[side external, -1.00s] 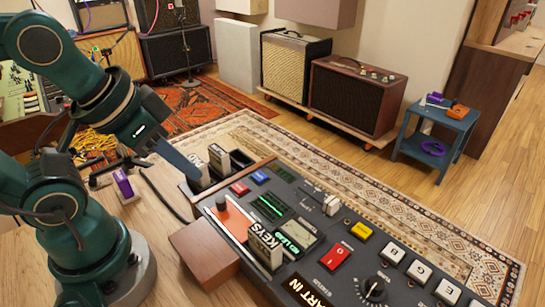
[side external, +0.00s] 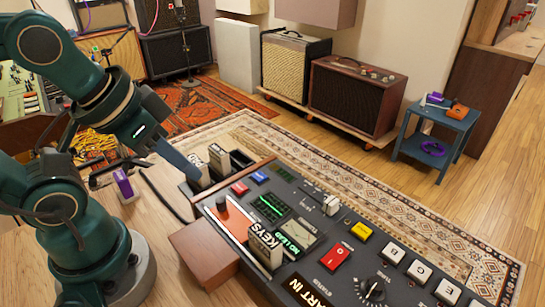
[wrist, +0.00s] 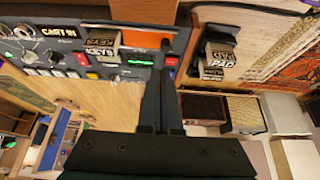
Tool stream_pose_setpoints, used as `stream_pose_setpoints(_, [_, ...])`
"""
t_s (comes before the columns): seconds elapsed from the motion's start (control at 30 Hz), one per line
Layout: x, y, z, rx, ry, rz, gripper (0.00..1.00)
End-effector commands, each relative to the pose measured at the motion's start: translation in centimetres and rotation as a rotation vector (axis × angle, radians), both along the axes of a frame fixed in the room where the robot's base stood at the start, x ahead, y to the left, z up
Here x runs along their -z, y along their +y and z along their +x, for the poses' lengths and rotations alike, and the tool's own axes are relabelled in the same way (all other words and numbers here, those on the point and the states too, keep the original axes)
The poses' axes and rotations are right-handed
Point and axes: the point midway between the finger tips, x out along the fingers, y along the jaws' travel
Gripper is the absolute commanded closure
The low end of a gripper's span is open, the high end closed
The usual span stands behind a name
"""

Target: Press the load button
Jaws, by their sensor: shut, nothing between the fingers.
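My gripper (side external: 197,172) is shut and empty. Its dark fingers point down beside the upright cartridges at the console's far left end, and they partly cover them. In the wrist view the fingertips (wrist: 165,45) appear close together in front of the console. The console (side external: 320,220) carries a small red button (side external: 240,188), a blue button (side external: 260,177), a larger red button (side external: 335,256) and a yellow button (side external: 361,230). I cannot read which is the load button. A KEYS cartridge (side external: 265,245) stands in the console, next to a lit "NO LE..." display (side external: 291,243).
Upright cartridges (side external: 219,161) stand in slots beside the console; one (wrist: 216,62) reads PAD in the wrist view. An orange panel with a dark knob (side external: 222,203) lies left of the KEYS cartridge. A brown block (side external: 203,249) sits at the front. A purple object (side external: 123,183) stands near my base.

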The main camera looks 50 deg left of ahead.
Motion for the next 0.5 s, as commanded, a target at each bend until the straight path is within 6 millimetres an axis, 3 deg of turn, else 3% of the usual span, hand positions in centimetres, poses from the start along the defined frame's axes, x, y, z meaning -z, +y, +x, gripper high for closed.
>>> stream_pose_setpoints(0.27, [-0.3,0.2,0.6,-0.044,-0.035,-0.012,1.00])
stream_pose_setpoints(0.5, [-3.8,4.3,5.5,-0.117,-0.326,0.153,1.00])
